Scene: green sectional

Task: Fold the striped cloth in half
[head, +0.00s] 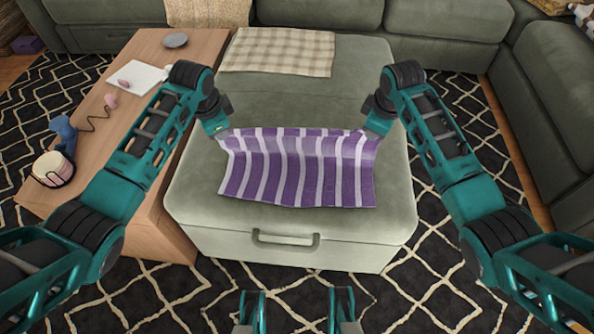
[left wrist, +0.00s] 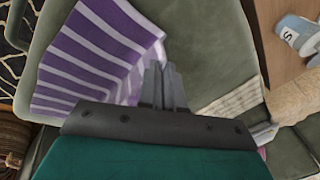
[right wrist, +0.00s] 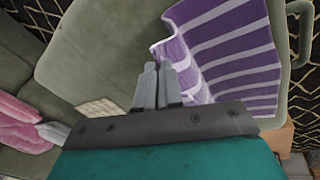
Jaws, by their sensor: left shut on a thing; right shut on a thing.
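The purple and white striped cloth (head: 298,170) lies across the front part of the green ottoman (head: 390,205), its far edge lifted at the corners and its near edge lying toward the handle. My left gripper (head: 222,132) is shut on its far left corner. My right gripper (head: 368,131) is shut on its far right corner. In the left wrist view the cloth (left wrist: 95,50) spreads beside the closed fingers (left wrist: 160,85). In the right wrist view the cloth (right wrist: 230,50) hangs beside the closed fingers (right wrist: 155,85); the gripped corner is partly hidden there.
A beige checked cloth (head: 278,51) lies on the far end of the ottoman. Green sofas (head: 440,35) border the back and right.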

